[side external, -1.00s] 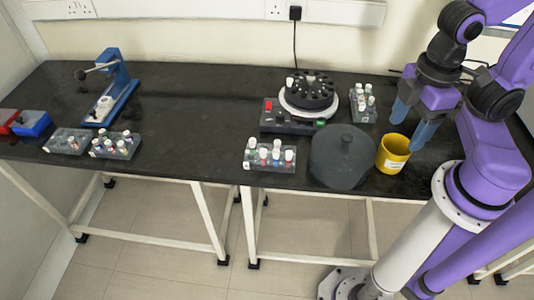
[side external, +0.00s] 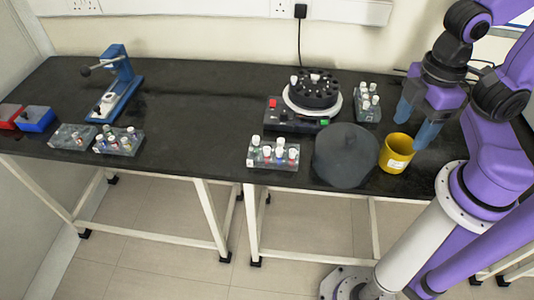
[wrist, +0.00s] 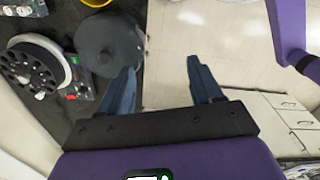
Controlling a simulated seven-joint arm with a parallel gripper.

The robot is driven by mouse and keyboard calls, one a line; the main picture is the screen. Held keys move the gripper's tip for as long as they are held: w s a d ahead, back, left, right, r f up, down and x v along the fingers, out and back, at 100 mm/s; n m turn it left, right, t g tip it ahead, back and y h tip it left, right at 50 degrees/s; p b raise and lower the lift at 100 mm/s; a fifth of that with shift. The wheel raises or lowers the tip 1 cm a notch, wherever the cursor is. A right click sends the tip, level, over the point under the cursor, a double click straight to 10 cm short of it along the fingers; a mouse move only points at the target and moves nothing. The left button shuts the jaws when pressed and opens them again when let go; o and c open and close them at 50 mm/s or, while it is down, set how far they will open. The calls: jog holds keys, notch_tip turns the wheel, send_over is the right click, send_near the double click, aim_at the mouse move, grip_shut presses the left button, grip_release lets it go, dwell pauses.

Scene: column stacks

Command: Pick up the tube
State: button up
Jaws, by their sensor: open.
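Several small capped tubes stand in clear racks on the black bench. More tubes (side external: 365,95) stand in the rack at the back right, and others (side external: 122,140) in two racks at the left. A white-capped tube (side external: 294,80) sits in the round black rotor. Which tube is meant cannot be told. My gripper (side external: 414,122) is open and empty above the bench's right part, away from all racks; its fingers also show in the wrist view (wrist: 160,68).
The centrifuge (side external: 312,92) stands behind the front rack. Its dark round lid (side external: 345,160) lies in front, beside a yellow cup (side external: 397,152). A blue stand (side external: 118,85) and red and blue boxes (side external: 36,119) are at the left. The bench between is clear.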

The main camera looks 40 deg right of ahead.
jog(key=shift+c, duration=0.7)
jog(key=m, duration=0.3)
send_over(267, 148)
jog(key=f, duration=1.5)
jog(key=shift+s+a+f, duration=0.1)
jog(key=shift+a+f, duration=0.1)
jog(key=shift+a, duration=0.1)
jog(key=shift+d+f, duration=0.15)
jog(key=shift+f, duration=1.2)
jog(key=shift+d+f, duration=0.1)
jog(key=shift+f, duration=1.2)
grip_shut()
